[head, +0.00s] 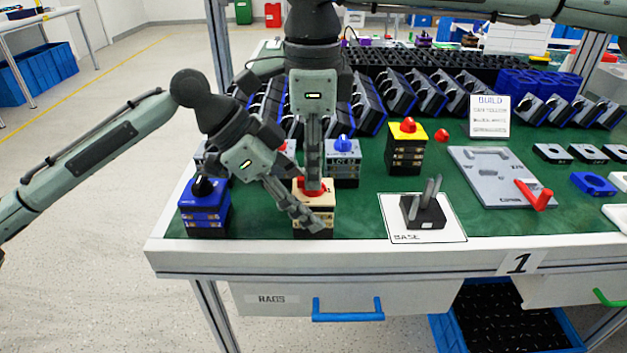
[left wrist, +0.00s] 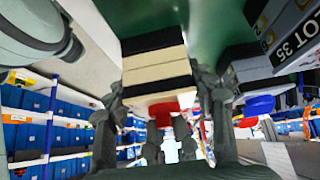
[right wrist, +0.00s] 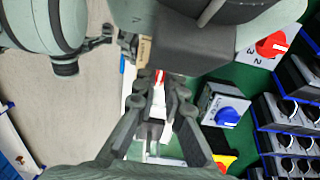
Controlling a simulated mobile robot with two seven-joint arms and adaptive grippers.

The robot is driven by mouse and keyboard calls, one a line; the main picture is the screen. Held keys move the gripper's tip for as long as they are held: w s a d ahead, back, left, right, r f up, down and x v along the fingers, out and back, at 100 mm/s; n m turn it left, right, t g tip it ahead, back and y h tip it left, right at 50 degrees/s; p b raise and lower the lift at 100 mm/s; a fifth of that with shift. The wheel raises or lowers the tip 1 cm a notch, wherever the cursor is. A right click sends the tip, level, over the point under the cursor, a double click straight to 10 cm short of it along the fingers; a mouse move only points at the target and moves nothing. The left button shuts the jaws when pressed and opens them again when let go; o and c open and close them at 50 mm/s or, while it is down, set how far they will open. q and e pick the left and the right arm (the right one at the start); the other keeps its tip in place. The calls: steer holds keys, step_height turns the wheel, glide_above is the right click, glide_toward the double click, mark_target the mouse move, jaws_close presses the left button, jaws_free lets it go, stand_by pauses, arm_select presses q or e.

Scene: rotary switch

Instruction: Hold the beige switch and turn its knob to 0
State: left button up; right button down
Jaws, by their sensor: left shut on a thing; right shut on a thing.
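The beige switch (head: 318,213) stands upright on the green table near its front edge, with a red knob (head: 311,184) on top. My left gripper (head: 312,218) reaches in from the left and is shut on the beige body; in the left wrist view the beige block (left wrist: 158,68) sits between its fingers. My right gripper (head: 313,185) points straight down from above and is shut on the red knob, which shows between its fingers in the right wrist view (right wrist: 159,77). The fingers cover much of the knob, so its setting cannot be read.
A blue switch with a black knob (head: 205,214) stands just left. A grey switch with a blue knob (head: 343,160) and a yellow one (head: 404,150) stand behind and right. A black base fixture (head: 424,212) sits on a white sheet. Green table is clear between.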

steer(key=n, duration=0.3)
steer(key=shift+n, duration=0.3)
steer(key=n, duration=0.5)
steer(key=c, duration=2)
jaws_free()
steer(key=shift+n, duration=0.7)
steer(key=shift+c, duration=0.2)
steer(key=o, duration=0.4)
steer(key=shift+o, duration=0.2)
steer(key=shift+r, duration=0.1)
steer(key=shift+r, duration=2.45)
steer(key=shift+c, duration=0.2)
